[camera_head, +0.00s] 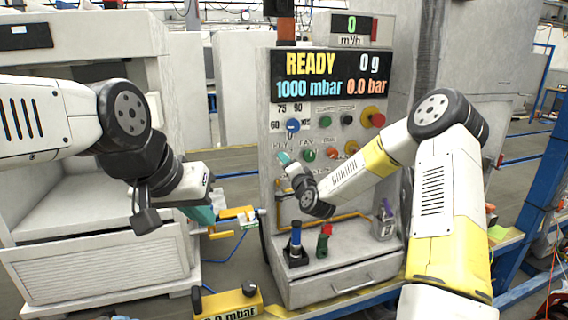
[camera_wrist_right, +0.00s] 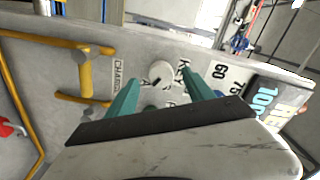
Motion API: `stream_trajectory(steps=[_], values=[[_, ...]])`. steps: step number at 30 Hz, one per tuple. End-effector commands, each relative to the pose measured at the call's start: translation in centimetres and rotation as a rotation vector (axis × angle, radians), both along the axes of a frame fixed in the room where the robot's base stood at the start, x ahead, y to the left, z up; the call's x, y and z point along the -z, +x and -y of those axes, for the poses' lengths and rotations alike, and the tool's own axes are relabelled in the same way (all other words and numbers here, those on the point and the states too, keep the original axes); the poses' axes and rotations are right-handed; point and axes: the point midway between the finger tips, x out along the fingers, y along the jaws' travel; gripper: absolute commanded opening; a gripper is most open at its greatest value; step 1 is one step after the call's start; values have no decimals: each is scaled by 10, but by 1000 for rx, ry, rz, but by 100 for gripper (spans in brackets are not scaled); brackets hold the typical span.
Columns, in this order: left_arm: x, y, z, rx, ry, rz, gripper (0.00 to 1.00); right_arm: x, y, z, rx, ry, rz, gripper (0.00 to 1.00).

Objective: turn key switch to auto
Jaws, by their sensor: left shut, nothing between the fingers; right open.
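The key switch (camera_wrist_right: 161,74) is a round pale disc with a dark slot or key on the panel, beside a label that reads KEY. In the head view it is hidden behind my right gripper (camera_head: 285,160). In the right wrist view my right gripper (camera_wrist_right: 161,82) is open, with its teal fingers either side of the switch. The fingertips are close to the panel; I cannot tell whether they touch the switch. My left gripper (camera_head: 202,214) is shut and empty, away from the panel at left.
The control panel (camera_head: 263,200) carries a blue knob (camera_head: 292,126), a red emergency button (camera_head: 377,120) and several other buttons beside and above my right gripper. Yellow pipes (camera_wrist_right: 88,75) run along the panel. Blue and red-green handled tools (camera_head: 324,241) stand on the shelf below.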

Motion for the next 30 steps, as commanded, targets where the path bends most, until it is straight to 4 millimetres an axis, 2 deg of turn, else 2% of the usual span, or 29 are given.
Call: stream_trajectory(steps=[3, 6, 20, 23, 26, 30], values=[[0, 0, 0, 0, 0, 0, 0, 0, -17, 6, 0, 0, -1, 61], [0, 0, 0, 0, 0, 0, 0, 0, -24, 8, 0, 1, 0, 61], [0, 0, 0, 0, 0, 0, 0, -4, -30, 7, -15, -36, -7, 61], [0, 0, 0, 0, 0, 0, 0, -11, -38, 3, -52, -139, -32, 61], [0, 0, 0, 0, 0, 0, 0, -21, -55, 1, -103, -302, -79, 61], [0, 0, 0, 0, 0, 0, 0, -37, -89, 14, -156, -539, -164, 61]])
